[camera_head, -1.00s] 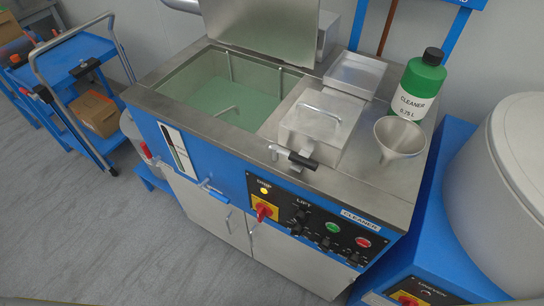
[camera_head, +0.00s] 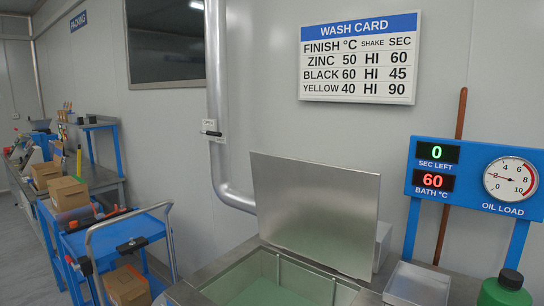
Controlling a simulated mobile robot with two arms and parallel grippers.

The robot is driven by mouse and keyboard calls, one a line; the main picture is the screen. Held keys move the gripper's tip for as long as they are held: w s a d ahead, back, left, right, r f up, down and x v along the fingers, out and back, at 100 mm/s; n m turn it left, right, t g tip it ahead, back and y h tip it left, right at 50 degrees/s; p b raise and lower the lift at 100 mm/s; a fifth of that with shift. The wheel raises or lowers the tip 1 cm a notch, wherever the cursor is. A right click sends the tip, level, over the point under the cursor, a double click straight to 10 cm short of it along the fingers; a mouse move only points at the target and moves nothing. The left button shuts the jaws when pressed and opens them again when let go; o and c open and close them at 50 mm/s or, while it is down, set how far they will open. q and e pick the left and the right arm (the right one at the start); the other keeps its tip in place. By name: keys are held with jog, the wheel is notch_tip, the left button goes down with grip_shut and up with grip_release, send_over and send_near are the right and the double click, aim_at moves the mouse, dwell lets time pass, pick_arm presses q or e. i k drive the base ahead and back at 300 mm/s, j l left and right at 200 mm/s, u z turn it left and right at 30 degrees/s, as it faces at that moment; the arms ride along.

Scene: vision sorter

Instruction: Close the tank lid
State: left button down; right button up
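The tank lid (camera_head: 314,212) is a flat grey metal plate. It stands raised, nearly upright, at the back edge of the tank. The tank (camera_head: 268,290) is open below it, with pale green liquid inside; its front part is cut off by the bottom of the view. Neither of my grippers is in view.
A blue panel (camera_head: 474,178) at the right reads 0 seconds left and bath 60. A metal tray (camera_head: 418,284) and a green cleaner bottle (camera_head: 505,290) stand right of the tank. A blue cart (camera_head: 112,238) with boxes is at left. A vertical pipe (camera_head: 216,100) runs behind.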

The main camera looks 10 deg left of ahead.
aim_at(312, 209)
jog(key=i+j+z, duration=0.2)
jog(key=j, duration=0.35)
jog(key=i+j+z, duration=0.1)
jog(key=j+z, duration=0.15)
jog(key=j, duration=0.35)
jog(key=j+z, duration=0.2)
jog(key=j, duration=0.35)
jog(key=i, duration=0.05)
